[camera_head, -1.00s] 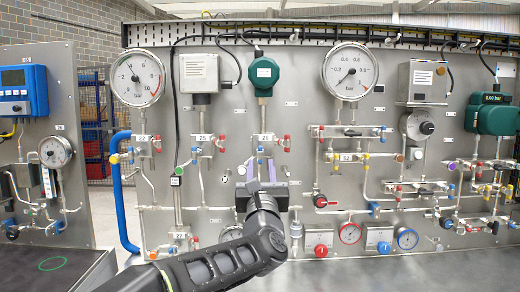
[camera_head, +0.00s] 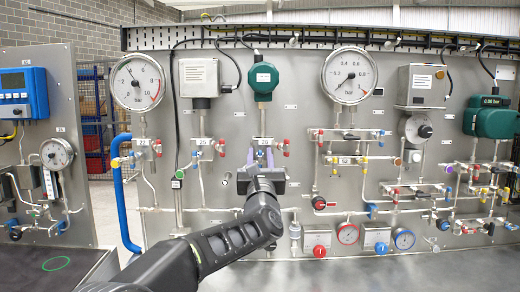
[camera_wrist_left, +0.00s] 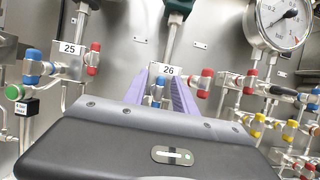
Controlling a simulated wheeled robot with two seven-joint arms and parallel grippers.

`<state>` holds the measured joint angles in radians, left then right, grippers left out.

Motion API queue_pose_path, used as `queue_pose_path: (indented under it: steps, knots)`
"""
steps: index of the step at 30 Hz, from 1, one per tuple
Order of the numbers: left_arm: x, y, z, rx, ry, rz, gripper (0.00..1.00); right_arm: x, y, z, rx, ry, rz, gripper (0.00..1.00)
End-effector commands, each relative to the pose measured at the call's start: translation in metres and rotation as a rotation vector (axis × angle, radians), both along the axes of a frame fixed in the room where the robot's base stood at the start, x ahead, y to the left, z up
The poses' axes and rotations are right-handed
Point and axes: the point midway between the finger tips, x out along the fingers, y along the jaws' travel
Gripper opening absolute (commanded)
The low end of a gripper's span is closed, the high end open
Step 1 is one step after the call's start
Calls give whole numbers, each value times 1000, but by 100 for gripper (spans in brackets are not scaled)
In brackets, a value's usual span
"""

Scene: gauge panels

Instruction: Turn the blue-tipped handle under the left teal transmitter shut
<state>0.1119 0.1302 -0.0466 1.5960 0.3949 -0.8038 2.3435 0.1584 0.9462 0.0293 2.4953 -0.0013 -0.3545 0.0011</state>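The left teal transmitter (camera_head: 263,78) hangs on the grey panel in the head view, with the valve block labelled 26 (camera_wrist_left: 168,71) below it. In the left wrist view, a blue-tipped handle (camera_wrist_left: 158,90) shows between my two purple fingers. A red-tipped handle (camera_wrist_left: 204,82) is just right of them. My left gripper (camera_head: 261,156) is open, with its fingers pointing at the valve block, one on each side of the blue tip. Contact with the handle cannot be told. The gripper body hides the handle's lower part. My right gripper is not in view.
The valve block labelled 25 (camera_wrist_left: 72,47), with blue and red handles, is to the left. A large gauge (camera_head: 349,74) and more valves are to the right. Red and blue knobs with small gauges (camera_head: 347,233) sit low on the panel.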

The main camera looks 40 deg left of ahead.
Motion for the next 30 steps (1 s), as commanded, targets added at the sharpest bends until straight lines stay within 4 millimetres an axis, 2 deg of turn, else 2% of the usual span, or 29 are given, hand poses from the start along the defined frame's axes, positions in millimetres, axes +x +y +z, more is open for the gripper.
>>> queue_pose_path:
  steps: [10, 22, 30]
  knots:
    - [5, 4, 2, 1, 1, 0, 33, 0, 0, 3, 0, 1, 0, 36]
    - [4, 3, 2, 0, 0, 0, 1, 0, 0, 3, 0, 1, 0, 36]
    - [5, 3, 1, 0, 2, -1, 0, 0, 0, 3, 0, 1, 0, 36]
